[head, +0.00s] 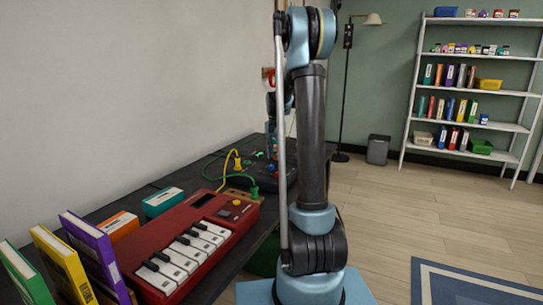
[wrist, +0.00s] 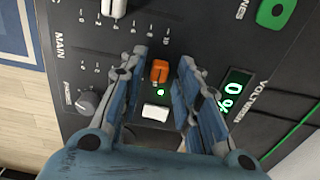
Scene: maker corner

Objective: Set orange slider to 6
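The orange slider cap (wrist: 159,71) stands on a dark control panel (wrist: 218,30) in the wrist view. My gripper (wrist: 162,57) is open, with one finger on the left and one on the right of the orange cap. A gap shows between the cap and each finger in this view; contact cannot be told for certain. Scale numbers are printed on the panel, but fingers hide part of them, so the slider's exact setting cannot be read. In the head view my arm covers the gripper and most of the panel.
In the wrist view are a white slider cap (wrist: 114,8), a white button (wrist: 155,112) below the orange cap, a dark knob (wrist: 87,102) and a voltmeter display (wrist: 233,95) showing 0 %. The head view has a red keyboard (head: 190,245), books (head: 92,250) and cables (head: 236,160).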

